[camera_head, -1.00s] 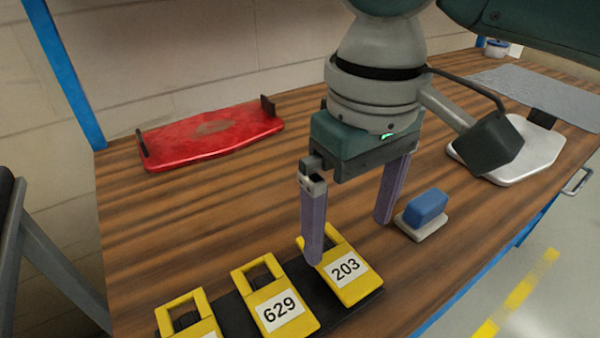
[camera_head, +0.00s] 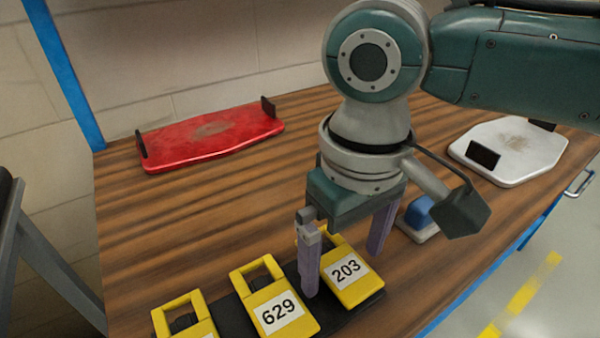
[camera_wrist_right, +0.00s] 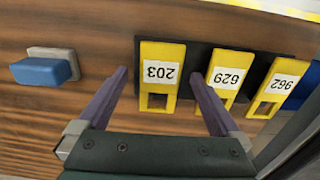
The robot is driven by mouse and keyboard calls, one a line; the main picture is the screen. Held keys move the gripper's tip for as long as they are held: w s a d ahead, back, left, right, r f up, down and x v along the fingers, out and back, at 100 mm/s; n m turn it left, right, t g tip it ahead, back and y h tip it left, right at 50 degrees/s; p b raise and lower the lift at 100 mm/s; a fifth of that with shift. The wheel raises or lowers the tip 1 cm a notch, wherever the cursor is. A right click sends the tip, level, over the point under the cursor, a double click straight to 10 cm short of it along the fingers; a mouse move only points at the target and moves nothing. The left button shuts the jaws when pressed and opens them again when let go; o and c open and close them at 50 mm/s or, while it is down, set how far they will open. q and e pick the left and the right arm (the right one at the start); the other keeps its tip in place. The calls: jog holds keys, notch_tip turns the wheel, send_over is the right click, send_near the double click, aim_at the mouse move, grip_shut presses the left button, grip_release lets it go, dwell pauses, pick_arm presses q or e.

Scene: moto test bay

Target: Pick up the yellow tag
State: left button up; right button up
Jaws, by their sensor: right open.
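Several yellow tags lie in a row on a black holder (camera_head: 240,313). The tag marked 203 (camera_head: 362,290) is at the right end in the head view, the tag marked 629 (camera_head: 262,287) is beside it, and another tag (camera_head: 180,314) is cut off by the lower edge. My right gripper (camera_head: 345,272) is open, its purple fingers pointing down around the 203 tag's handle end. In the wrist view the 203 tag (camera_wrist_right: 161,70) shows between the fingers, with the 629 tag (camera_wrist_right: 225,80) and the 962 tag (camera_wrist_right: 274,86) to its right. My left gripper is out of view.
A blue block on a pale base (camera_head: 418,212) stands close behind the right finger. A red tray (camera_head: 210,135) lies at the back left, a white tray (camera_head: 525,150) at the back right. The wooden tabletop (camera_head: 150,235) is clear between the red tray and the tags.

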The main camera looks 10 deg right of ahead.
jog(key=shift+f, duration=0.1)
jog(key=shift+c, duration=0.2)
jog(key=c, duration=1.4)
